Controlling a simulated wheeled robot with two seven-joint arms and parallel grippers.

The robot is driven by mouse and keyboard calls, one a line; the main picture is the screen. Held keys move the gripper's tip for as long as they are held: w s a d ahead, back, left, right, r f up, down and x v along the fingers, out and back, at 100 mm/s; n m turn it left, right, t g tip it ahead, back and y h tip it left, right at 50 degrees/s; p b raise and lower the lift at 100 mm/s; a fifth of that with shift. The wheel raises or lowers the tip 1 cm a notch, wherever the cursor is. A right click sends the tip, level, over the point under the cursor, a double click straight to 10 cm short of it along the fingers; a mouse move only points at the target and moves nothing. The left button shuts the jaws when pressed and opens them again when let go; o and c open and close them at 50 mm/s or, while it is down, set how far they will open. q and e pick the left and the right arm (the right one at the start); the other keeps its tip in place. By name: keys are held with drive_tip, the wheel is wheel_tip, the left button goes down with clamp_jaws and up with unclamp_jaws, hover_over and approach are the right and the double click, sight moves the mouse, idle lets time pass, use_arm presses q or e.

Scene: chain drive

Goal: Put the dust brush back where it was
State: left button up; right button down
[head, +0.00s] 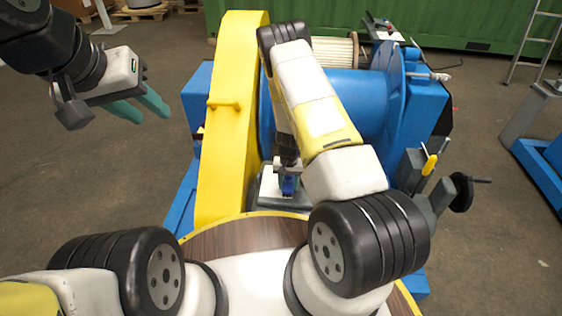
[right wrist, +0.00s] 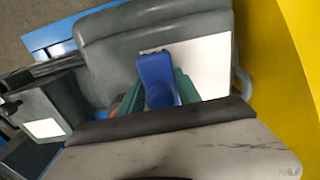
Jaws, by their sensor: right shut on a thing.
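The dust brush shows as a blue piece (right wrist: 156,72) between the green fingers of my right gripper (right wrist: 155,95) in the right wrist view. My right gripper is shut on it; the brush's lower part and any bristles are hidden. In the head view the blue piece (head: 288,185) shows small below my right wrist, in front of a grey part with a white panel (head: 270,187). I cannot tell whether the brush touches that part. My left gripper (head: 140,108) is at the upper left, its green fingers apart and empty, far from the brush.
A tall yellow guard (head: 225,140) stands just left of my right gripper. Behind my right arm is a blue drum (head: 355,95) with a flange. To the right are grey blocks with a yellow-handled tool (head: 430,163) and a black handwheel (head: 462,193).

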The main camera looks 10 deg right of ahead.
drive_tip(key=c, duration=0.9)
unclamp_jaws()
drive_tip(key=shift+f, duration=0.1)
drive_tip(key=shift+o, duration=0.2)
wheel_tip(320, 180, up, 12)
drive_tip(key=shift+f, duration=0.1)
wheel_tip(320, 180, up, 16)
drive_tip(key=a+t+y, duration=0.1)
drive_tip(key=a+y, duration=0.1)
drive_tip(key=a, duration=0.1)
wheel_tip(320, 180, up, 12)
drive_tip(key=n+t+y, duration=0.1)
drive_tip(key=t, duration=0.1)
hover_over(289, 177)
drive_tip(key=s+a, duration=0.4)
drive_tip(key=s, duration=0.2)
drive_tip(key=s+d+r+n+t, duration=0.1)
drive_tip(key=s+r+n+t, duration=0.1)
drive_tip(key=s+r, duration=1.2)
drive_tip(key=s+t, duration=0.1)
drive_tip(key=s, duration=0.3)
drive_tip(key=shift+s+d+r+n+h, duration=0.15)
drive_tip(key=shift+d+r+n+h, duration=0.15)
drive_tip(key=shift+n+h, duration=0.1)
